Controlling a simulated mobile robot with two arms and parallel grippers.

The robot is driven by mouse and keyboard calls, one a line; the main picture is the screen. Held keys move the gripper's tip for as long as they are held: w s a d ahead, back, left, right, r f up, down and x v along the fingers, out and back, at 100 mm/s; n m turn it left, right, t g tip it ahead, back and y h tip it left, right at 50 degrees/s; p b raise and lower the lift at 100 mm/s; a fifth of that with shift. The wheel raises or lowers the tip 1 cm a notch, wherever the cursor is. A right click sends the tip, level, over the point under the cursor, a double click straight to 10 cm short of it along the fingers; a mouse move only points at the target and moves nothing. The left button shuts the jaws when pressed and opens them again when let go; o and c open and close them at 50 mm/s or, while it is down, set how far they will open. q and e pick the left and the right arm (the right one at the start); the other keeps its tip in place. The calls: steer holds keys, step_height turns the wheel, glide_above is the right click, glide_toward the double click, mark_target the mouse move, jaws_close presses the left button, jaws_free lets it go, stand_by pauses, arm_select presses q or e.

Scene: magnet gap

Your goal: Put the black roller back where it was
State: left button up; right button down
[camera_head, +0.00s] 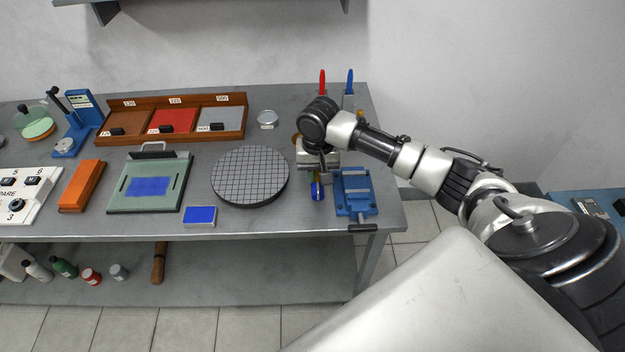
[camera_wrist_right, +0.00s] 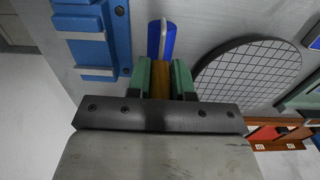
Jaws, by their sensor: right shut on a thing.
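My right gripper (camera_head: 318,176) is over the right part of the bench, between the round gridded plate and the blue vise. In the right wrist view its green-padded fingers (camera_wrist_right: 160,80) are shut on the wooden handle of a roller (camera_wrist_right: 160,38). The roller's end looks blue, with a pale metal strip along it; no plainly black roller shows. In the head view the roller's blue end (camera_head: 317,191) sticks out below the gripper, and the wrist hides most of the rest. I cannot tell whether it touches the bench. My left gripper is not in view.
The blue vise (camera_head: 357,192) stands close right of the gripper, the gridded plate (camera_head: 250,177) close left. A blue-and-white pad (camera_head: 199,216), a green screen frame (camera_head: 121,197) and a wooden tray (camera_head: 178,140) lie further left. Red and blue-handled tools (camera_head: 322,82) stand behind.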

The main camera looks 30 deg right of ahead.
steer(key=shift+w+a+f, duration=0.25)
steer(key=shift+w+f, duration=0.35)
steer(key=shift+w, duration=0.3)
step_height(320, 180, down, 3)
steer(key=shift+f+p, duration=0.15)
steer(key=shift+p, duration=0.35)
steer(key=shift+f, duration=0.25)
steer(key=shift+f, duration=0.15)
steer(key=c, duration=1)
jaws_free()
step_height(320, 180, up, 12)
steer(key=b, duration=0.1)
